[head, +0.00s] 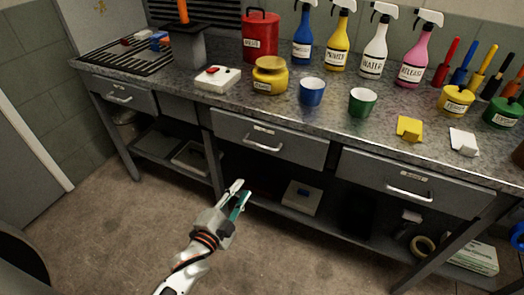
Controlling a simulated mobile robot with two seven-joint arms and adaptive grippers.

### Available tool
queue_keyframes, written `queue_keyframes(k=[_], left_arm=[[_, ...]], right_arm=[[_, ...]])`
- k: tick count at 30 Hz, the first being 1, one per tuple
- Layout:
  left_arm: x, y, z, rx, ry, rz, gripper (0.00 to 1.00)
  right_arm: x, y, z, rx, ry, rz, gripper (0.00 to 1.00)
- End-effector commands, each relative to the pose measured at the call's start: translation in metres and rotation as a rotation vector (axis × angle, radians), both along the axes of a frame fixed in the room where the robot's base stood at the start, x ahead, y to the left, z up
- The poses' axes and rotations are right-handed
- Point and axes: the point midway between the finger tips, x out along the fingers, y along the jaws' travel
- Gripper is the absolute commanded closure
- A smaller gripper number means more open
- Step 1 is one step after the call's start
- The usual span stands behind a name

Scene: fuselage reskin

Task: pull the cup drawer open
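Three grey drawers with bar handles sit under the bench top: a left drawer (122,92), a middle drawer (300,150) and a right drawer (445,194). All three look shut. Each has a small label too small to read, so I cannot tell which is the cup drawer. The middle drawer's handle (263,147) is nearest to my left gripper (243,189). That gripper is below and slightly left of the handle, apart from it. Its two fingers are spread with a gap between them, and it holds nothing. My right gripper is out of view.
A blue cup (312,92) and a green cup (362,102) stand on the speckled bench top (330,122), among yellow pots, spray bottles and a red canister (260,36). A lower shelf holds a pale box (301,198). The floor in front is clear.

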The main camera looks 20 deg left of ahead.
Motion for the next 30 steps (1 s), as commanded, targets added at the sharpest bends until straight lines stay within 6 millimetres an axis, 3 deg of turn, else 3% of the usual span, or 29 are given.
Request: queue_keyframes(k=[1, 3, 9, 14, 24, 30], left_arm=[[0.019, -0.001, 0.004, 0.096, -0.068, -0.002, 0.76], [0.038, -0.002, 0.02, 0.224, -0.156, -0.003, 0.76], [0.066, -0.006, 0.049, 0.43, -0.293, 0.01, 0.76], [0.078, -0.008, 0.057, 0.457, -0.313, 0.012, 0.76], [0.127, -0.016, 0.066, 0.453, -0.31, 0.012, 0.76], [0.141, -0.018, 0.068, 0.453, -0.308, 0.011, 0.76]], right_arm=[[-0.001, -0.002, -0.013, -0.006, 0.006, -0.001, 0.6], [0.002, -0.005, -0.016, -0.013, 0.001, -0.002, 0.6], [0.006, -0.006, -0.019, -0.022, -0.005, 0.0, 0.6], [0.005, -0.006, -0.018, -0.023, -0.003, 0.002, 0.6], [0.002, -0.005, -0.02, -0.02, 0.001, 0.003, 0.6], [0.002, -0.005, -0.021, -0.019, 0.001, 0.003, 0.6]])
